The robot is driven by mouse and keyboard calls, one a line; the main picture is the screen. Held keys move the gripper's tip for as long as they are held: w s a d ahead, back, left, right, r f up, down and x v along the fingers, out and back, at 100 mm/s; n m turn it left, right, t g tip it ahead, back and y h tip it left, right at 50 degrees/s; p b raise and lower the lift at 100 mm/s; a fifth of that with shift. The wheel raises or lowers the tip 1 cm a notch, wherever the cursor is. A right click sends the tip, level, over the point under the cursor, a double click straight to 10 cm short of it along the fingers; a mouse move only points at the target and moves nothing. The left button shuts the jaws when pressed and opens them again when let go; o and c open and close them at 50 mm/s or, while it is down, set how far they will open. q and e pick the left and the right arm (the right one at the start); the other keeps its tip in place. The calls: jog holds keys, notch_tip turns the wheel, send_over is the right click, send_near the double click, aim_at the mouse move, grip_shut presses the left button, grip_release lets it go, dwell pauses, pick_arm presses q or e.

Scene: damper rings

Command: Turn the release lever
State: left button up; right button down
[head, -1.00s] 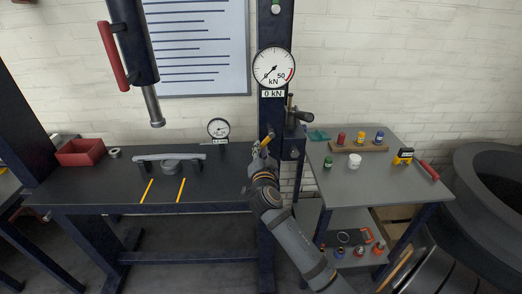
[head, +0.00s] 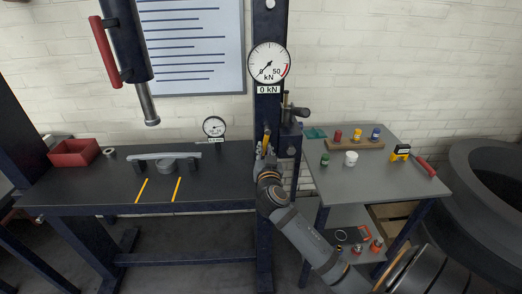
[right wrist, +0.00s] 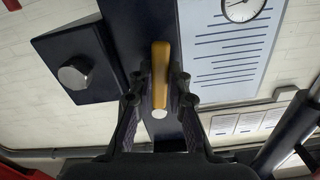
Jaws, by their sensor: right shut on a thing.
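The yellow release lever (head: 267,137) is on the dark blue press column (head: 266,115), below the force dial. It stands nearly upright. My right gripper (head: 264,150) is at the lever's lower end, its arm coming up from the lower right. In the right wrist view the yellow lever (right wrist: 161,75) with its pale round end lies between the two fingers of my right gripper (right wrist: 160,95), which is shut on it. The fingers hide part of the lever in the head view. My left gripper is not in view.
The force dial (head: 269,63) reads 0 kN. A pump block with a knob (head: 301,112) sits right of the column. The press bench (head: 90,184) carries a red bin (head: 74,153) and a small gauge (head: 214,127). The side table (head: 385,185) holds several bottles.

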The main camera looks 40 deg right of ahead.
jog(key=shift+s+d+n, duration=0.3)
jog(key=shift+d+n, duration=0.15)
jog(key=shift+n, duration=0.65)
jog(key=c, duration=1.3)
grip_release()
jog(key=shift+d, duration=0.1)
jog(key=v, duration=1.2)
jog(key=shift+f, duration=0.1)
